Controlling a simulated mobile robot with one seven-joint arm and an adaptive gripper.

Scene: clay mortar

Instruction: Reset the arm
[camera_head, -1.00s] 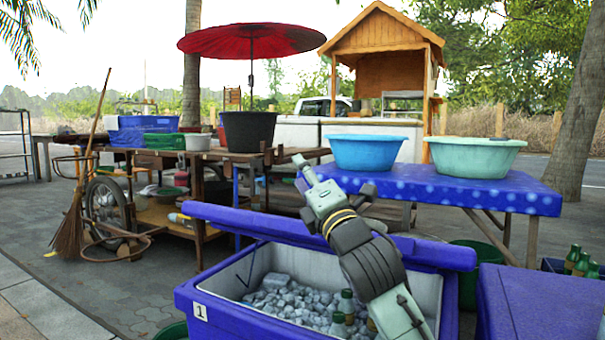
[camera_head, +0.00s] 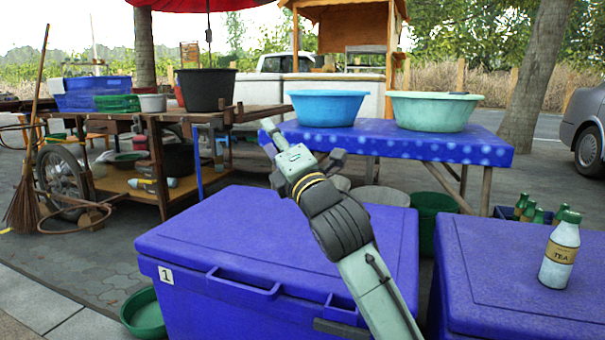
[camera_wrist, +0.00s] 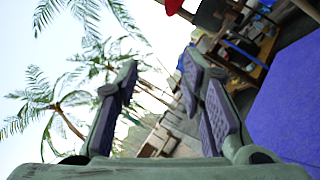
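My arm reaches from the bottom of the head view up and left, over the blue cooler box marked 1 (camera_head: 240,235). My gripper (camera_head: 300,142) is raised above the back of that box, seen from the side. In the wrist view its fingers (camera_wrist: 163,75) stand well apart with nothing between them, so it is open and empty. The cooler's lid is shut, and its inside is hidden. A tea bottle with a green cap (camera_head: 561,250) stands upright on the second blue box (camera_head: 480,250) at the right, apart from my arm.
A table with a blue dotted cloth (camera_head: 455,152) stands behind, bearing a blue basin (camera_head: 327,107) and a pale green basin (camera_head: 432,111). A wooden cart (camera_head: 150,150) stands at the left. A green bowl (camera_head: 144,313) is on the ground beside the cooler.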

